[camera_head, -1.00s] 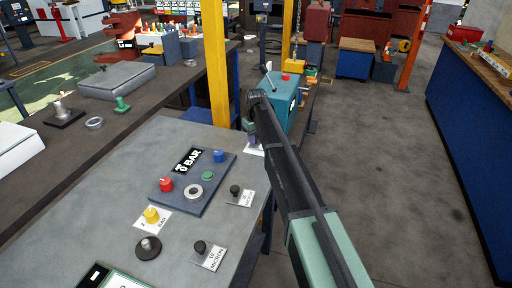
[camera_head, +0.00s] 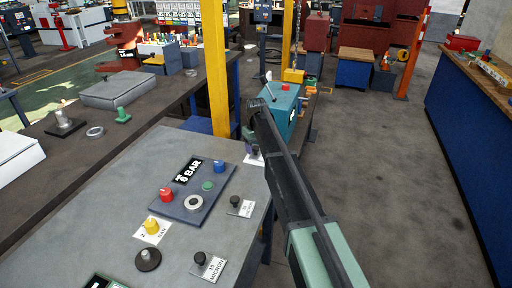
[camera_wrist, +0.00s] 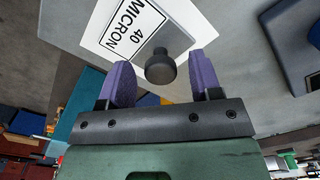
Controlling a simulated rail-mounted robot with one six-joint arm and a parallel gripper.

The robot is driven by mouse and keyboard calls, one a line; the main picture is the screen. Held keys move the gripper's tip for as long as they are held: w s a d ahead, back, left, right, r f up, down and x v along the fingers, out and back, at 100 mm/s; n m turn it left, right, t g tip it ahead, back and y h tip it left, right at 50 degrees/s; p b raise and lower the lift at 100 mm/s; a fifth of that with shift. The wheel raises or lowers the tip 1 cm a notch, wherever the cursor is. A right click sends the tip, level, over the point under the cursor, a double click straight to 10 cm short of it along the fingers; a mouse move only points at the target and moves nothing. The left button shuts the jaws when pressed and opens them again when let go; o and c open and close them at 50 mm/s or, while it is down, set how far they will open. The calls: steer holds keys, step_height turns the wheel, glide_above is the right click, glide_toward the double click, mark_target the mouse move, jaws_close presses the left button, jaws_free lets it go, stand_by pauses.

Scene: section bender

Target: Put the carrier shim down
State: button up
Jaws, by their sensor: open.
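A small black knob (camera_wrist: 160,68), which I take to be the carrier shim's, stands by a white card (camera_wrist: 125,30) marked 40 MICRON. It shows in the wrist view between and just beyond the two purple fingers of my gripper (camera_wrist: 163,62). The fingers are apart, with gaps on both sides of the knob. In the head view my gripper (camera_head: 252,137) is at the far right corner of the grey bench, with this card (camera_head: 255,159) just below it. The knob there is mostly hidden by the gripper.
Two similar black knobs with cards (camera_head: 235,202) (camera_head: 208,266) stand nearer on the grey bench (camera_head: 110,225). A blue-grey panel (camera_head: 215,188) with a BAR display and coloured knobs lies left of them. A yellow post (camera_head: 216,75) and a teal machine (camera_head: 283,108) stand close beyond my gripper.

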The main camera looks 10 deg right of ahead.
mark_target(256, 148)
step_height(256, 148, up, 11)
steer(key=p, duration=1)
steer(key=s+d+m, duration=0.1)
steer(key=s+m, duration=0.3)
steer(key=s, duration=3.4)
steer(key=shift+s+d+m, duration=0.2)
steer(key=shift+d+m, duration=0.1)
steer(key=shift+d, duration=0.05)
